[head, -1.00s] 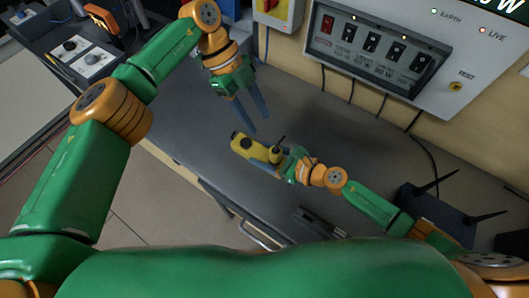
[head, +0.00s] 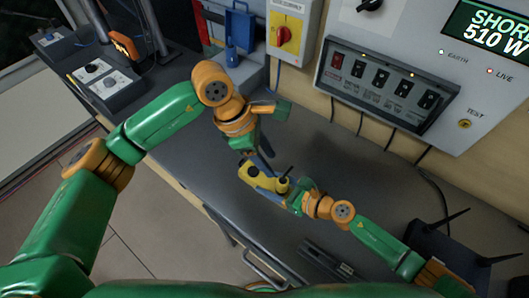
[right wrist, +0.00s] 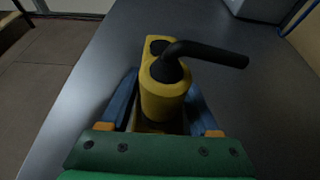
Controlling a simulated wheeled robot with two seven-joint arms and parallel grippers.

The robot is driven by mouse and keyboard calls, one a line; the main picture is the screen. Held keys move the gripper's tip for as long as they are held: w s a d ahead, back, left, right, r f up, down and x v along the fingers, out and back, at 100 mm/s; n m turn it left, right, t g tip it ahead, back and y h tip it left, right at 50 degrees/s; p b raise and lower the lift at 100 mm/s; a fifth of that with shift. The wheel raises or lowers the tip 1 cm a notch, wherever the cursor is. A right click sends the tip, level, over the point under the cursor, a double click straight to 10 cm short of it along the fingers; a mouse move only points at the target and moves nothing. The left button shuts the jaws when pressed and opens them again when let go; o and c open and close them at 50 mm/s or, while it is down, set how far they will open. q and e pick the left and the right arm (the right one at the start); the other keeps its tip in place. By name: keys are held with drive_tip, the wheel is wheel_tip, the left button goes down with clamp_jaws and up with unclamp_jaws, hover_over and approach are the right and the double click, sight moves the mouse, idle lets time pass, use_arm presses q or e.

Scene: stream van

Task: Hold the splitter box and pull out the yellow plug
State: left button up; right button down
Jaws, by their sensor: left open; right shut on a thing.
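The yellow splitter box (head: 254,176) is just above the grey bench, in the middle of the head view; I cannot tell whether it touches the bench. The yellow plug (head: 281,185), a round body with a bent black cable, stands upright at the box's near end. It also shows in the right wrist view (right wrist: 163,98).
A switch panel (head: 390,85) and a red-and-yellow rotary switch (head: 289,36) are on the back wall. A black router with antennas (head: 437,239) is at the right. The bench (head: 190,140) is clear left of the box.

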sight(281, 178)
use_arm(q)
drive_tip(key=x, duration=1)
drive_tip(key=shift+f, duration=0.3)
clamp_jaws()
